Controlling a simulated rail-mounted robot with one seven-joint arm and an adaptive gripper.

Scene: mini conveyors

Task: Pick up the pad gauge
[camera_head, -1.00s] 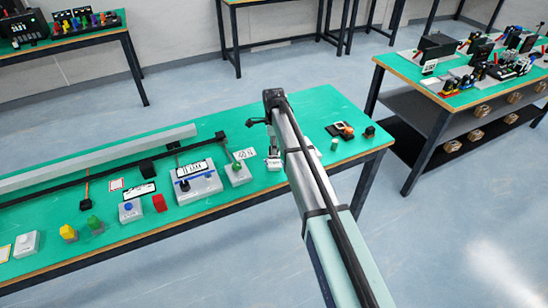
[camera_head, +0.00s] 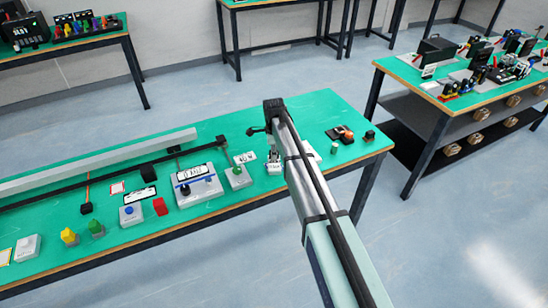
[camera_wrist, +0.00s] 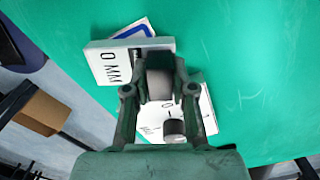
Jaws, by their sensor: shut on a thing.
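In the wrist view my gripper (camera_wrist: 160,88) has both fingers closed against a small grey block-like piece (camera_wrist: 159,82), which I take to be the pad gauge. Its lower part is hard to make out, so I cannot tell whether it is clear of the surface. In the head view my gripper (camera_head: 273,155) is low over the green bench, at the end of my arm, beside a small white block (camera_head: 274,168). The held piece is too small to tell apart there.
The green bench (camera_head: 315,105) is clear behind the arm. A grey box (camera_head: 200,193) with knobs stands to the left.

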